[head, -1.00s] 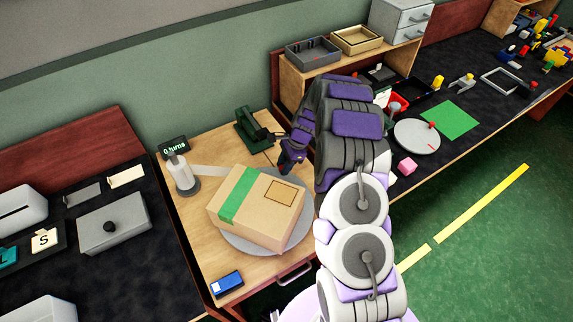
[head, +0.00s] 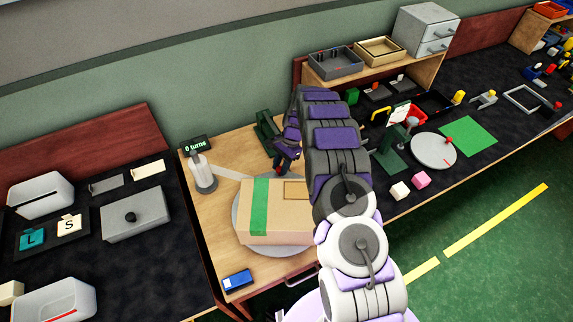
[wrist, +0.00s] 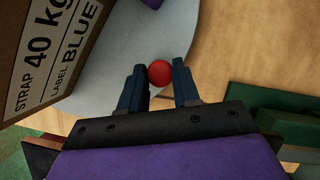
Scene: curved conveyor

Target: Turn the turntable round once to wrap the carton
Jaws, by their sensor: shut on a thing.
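The carton (head: 278,225), brown with a green strap, sits on the grey round turntable (head: 280,251) on a wooden bench. In the wrist view the carton's printed side (wrist: 40,50) is at upper left, and the turntable (wrist: 125,50) shows beside it. My gripper (head: 287,163) is at the turntable's back edge, behind the carton. In the wrist view my gripper (wrist: 160,78) is shut on a red knob (wrist: 160,71) at the turntable's rim. A pale film runs from a white roll (head: 201,172) toward the carton.
A display (head: 195,144) behind the roll reads "0 turns". A blue box (head: 237,280) lies at the bench's front left. A green device (head: 268,130) stands behind my gripper. Dark worktops with trays and parts flank the bench.

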